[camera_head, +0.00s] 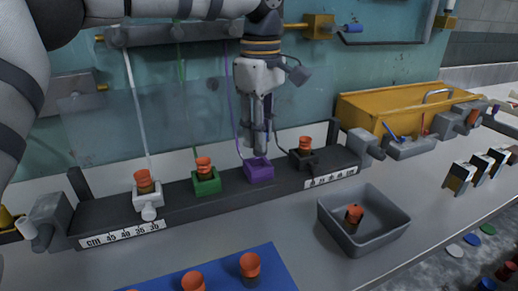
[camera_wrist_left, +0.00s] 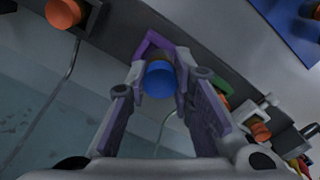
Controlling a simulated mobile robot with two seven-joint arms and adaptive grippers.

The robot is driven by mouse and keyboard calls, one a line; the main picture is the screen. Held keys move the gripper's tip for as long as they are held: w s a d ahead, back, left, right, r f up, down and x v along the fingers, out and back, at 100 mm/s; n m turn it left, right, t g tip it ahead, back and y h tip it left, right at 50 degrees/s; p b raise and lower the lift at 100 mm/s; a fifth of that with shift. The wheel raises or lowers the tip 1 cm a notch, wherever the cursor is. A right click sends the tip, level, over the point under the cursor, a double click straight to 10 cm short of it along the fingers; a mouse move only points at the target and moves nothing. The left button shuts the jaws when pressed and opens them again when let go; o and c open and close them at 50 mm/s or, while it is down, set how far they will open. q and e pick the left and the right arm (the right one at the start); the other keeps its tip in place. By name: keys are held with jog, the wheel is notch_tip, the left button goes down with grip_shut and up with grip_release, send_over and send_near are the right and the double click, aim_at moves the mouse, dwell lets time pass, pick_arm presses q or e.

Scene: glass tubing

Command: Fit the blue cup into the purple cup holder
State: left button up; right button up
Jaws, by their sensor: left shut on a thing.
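The blue cup (camera_wrist_left: 159,80) is between the fingertips of my left gripper (camera_wrist_left: 160,85) in the left wrist view, with its round blue end facing the camera. My left gripper (camera_head: 258,148) is shut on it and points straight down over the purple cup holder (camera_head: 259,171) in the head view. The fingers hide the cup there. In the wrist view the purple holder (camera_wrist_left: 147,45) shows just beyond the cup, overlapping it. I cannot tell whether the cup is inside the holder or just above it. My right gripper is not in view.
On the same dark rail are a white holder (camera_head: 148,200), a green holder (camera_head: 207,184) and a dark holder (camera_head: 302,161), each with an orange-topped cup. A grey tray (camera_head: 386,199) with one orange-topped piece and a blue mat (camera_head: 222,278) lie in front.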

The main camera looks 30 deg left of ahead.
pick_arm(q)
jog(key=f, duration=0.3)
jog(key=w+a+f, duration=0.1)
jog(key=shift+f, duration=0.3)
jog(key=shift+f, duration=0.1)
jog(key=o, duration=0.9)
notch_tip(320, 180, up, 12)
jog(key=shift+r+b, duration=0.1)
jog(key=shift+b, duration=0.25)
